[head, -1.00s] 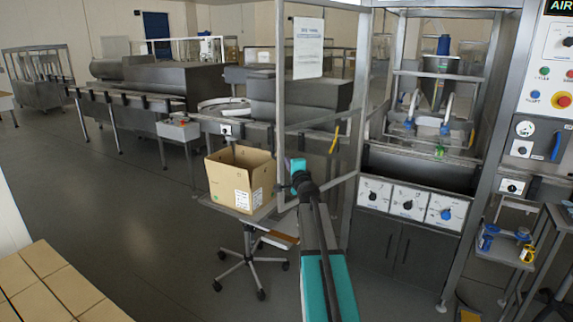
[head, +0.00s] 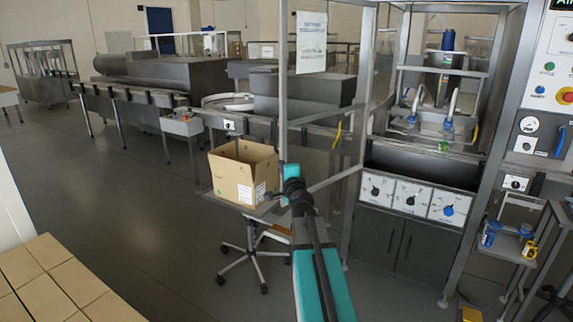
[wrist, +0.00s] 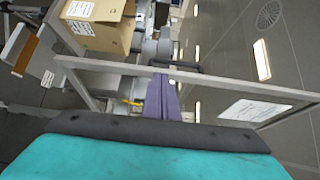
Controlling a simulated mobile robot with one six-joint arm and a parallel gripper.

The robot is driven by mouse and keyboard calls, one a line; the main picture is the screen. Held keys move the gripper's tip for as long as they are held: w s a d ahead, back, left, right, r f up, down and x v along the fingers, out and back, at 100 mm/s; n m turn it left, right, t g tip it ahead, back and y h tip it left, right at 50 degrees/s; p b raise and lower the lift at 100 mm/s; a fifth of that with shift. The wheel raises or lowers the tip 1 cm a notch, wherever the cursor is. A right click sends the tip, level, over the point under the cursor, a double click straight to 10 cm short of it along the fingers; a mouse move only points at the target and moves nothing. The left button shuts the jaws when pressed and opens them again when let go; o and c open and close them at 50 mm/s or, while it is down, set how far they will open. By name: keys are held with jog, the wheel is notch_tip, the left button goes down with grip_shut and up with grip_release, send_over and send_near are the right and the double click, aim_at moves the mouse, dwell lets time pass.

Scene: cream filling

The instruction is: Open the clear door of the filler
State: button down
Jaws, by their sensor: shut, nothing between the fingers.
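The clear door (head: 283,80) is a tall grey frame with a see-through pane and a paper sign on it. It stands swung out to the left of the filler (head: 435,130), whose front is uncovered. My gripper (head: 280,190) is at the door's free left edge. In the wrist view its purple fingers (wrist: 161,80) are shut and empty, beside the dark door handle (wrist: 180,67) on the frame. The fingers overlap the frame bar in that view; I cannot tell whether they touch it.
An open cardboard box (head: 240,172) sits on a small wheeled stand just left of the door edge. A control panel (head: 545,110) and a side table (head: 510,245) with blue and yellow items stand at right. The floor at left (head: 130,210) is clear.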

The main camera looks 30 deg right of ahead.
jog(key=shift+s+a, duration=0.2)
jog(key=shift+a, duration=0.4)
